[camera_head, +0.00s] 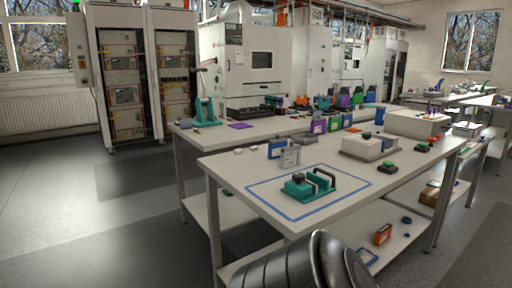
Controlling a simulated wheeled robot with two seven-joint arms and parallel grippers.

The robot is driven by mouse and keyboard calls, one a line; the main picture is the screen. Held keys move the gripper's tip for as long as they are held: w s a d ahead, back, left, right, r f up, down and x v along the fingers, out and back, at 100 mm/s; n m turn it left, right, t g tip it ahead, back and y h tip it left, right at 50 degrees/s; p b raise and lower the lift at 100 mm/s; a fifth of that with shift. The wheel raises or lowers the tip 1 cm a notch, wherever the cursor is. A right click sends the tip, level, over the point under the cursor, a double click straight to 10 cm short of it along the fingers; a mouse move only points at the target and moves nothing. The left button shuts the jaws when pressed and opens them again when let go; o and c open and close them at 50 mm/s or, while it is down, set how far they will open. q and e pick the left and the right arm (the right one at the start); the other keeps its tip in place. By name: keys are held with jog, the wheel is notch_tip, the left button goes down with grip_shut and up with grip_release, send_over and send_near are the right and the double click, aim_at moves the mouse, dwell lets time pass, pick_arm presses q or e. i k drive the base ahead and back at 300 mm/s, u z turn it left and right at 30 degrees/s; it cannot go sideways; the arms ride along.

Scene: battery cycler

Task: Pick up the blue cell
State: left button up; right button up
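A small upright blue block (277,149), which looks like the blue cell, stands on the near white table behind the blue-outlined rectangle. A grey block (290,157) stands just in front of it, close to its right side. Another upright blue piece (380,116) stands farther back at the right, too small to identify. Neither of my grippers is in view. A dark rounded part of my own body shows at the bottom middle.
A teal fixture with a black handle (308,186) sits inside the blue outline on the near table (240,170). A white device (368,146) stands to its right. Purple and green blocks (320,126) line the back edge. Grey floor (70,220) at left is open.

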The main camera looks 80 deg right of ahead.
aim_at(274, 149)
jog(key=z, duration=0.85)
jog(key=i, duration=2)
jog(key=z, duration=1.7)
